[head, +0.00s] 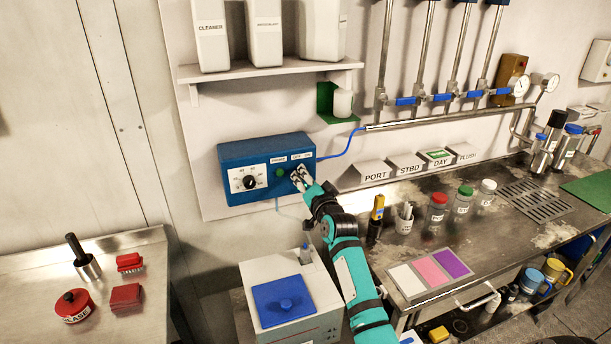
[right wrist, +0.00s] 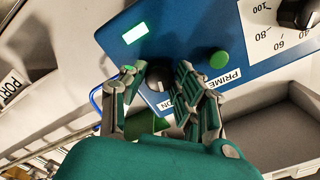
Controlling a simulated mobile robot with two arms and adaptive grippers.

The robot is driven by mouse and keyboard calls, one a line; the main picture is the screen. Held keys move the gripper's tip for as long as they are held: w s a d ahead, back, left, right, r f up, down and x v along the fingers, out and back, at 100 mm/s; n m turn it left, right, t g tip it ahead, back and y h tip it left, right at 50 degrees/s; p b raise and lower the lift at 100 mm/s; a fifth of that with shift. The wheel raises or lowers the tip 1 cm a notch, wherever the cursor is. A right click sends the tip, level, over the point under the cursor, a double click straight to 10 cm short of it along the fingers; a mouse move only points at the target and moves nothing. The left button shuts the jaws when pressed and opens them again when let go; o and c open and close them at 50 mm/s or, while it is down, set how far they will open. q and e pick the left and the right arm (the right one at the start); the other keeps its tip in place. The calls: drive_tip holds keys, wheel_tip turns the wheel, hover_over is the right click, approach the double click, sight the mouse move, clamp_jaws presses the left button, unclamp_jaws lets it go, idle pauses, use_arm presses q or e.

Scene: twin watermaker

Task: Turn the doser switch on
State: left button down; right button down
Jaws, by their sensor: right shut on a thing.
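The doser is a blue box (head: 228,155) on the white wall panel. It has a dial (head: 249,182) on a white scale and a green button (head: 280,172), which also shows in the right wrist view (right wrist: 219,59). My right gripper (head: 298,179) is at the right part of the doser's front. In the right wrist view its fingers (right wrist: 158,84) are around the dark doser switch (right wrist: 158,77), beside a label ending in "ON". The fingers partly hide the switch and the label. My left gripper is not in view.
A shelf (head: 270,70) with white containers is above the doser. The steel bench (head: 420,215) at right holds jars, a cup and a colour card (head: 431,273).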

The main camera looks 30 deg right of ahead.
drive_tip(key=shift+m+p, duration=0.35)
drive_tip(key=shift+m, duration=1.15)
drive_tip(key=c, duration=1)
unclamp_jaws()
drive_tip(key=v, duration=1.2)
